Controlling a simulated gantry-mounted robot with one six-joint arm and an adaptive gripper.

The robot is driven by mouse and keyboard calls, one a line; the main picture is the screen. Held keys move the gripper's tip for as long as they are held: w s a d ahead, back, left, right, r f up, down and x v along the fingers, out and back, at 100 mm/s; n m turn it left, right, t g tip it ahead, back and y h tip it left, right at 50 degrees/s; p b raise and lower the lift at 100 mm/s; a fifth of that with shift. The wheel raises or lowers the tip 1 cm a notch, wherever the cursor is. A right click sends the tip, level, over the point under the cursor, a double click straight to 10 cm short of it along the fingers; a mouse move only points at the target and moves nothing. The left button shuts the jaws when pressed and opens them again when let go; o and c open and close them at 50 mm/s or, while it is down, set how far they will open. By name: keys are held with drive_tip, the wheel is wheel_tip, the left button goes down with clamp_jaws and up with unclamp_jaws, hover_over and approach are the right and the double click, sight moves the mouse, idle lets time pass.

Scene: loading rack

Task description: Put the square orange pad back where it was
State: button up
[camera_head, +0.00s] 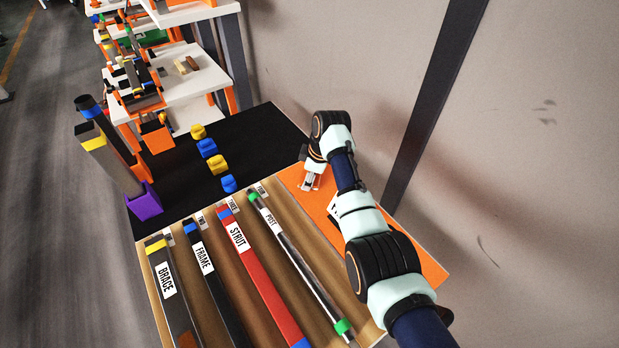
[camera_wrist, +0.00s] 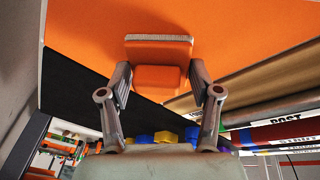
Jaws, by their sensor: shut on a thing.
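My gripper (camera_head: 311,181) is low over the orange panel at the right side of the rack. In the wrist view, my gripper (camera_wrist: 159,80) has its two fingers on either side of an orange block, which looks like the square orange pad (camera_wrist: 158,50). The pad has a pale edge at its far side and a smaller rounded orange part between the fingers. Orange surface lies right behind it, and I cannot tell whether the pad touches it. Another orange square (camera_head: 157,138) shows at the front of the white bench in the head view.
The orange panel (camera_head: 420,262) borders the rack's right side. Bars labelled BRACE (camera_head: 166,280), FRAME (camera_head: 203,260), STRUT (camera_head: 238,238) and POST (camera_head: 290,255) lie left of it. Blue and yellow blocks (camera_head: 206,148) stand in a row on the black mat (camera_head: 262,128). A wall rises at right.

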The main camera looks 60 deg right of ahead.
sight(318, 184)
drive_tip(key=shift+r, duration=0.1)
drive_tip(key=o, duration=1.2)
drive_tip(key=p+v, duration=0.4)
drive_tip(key=v, duration=0.8)
drive_tip(key=shift+p, duration=0.4)
drive_tip(key=shift+w, duration=0.1)
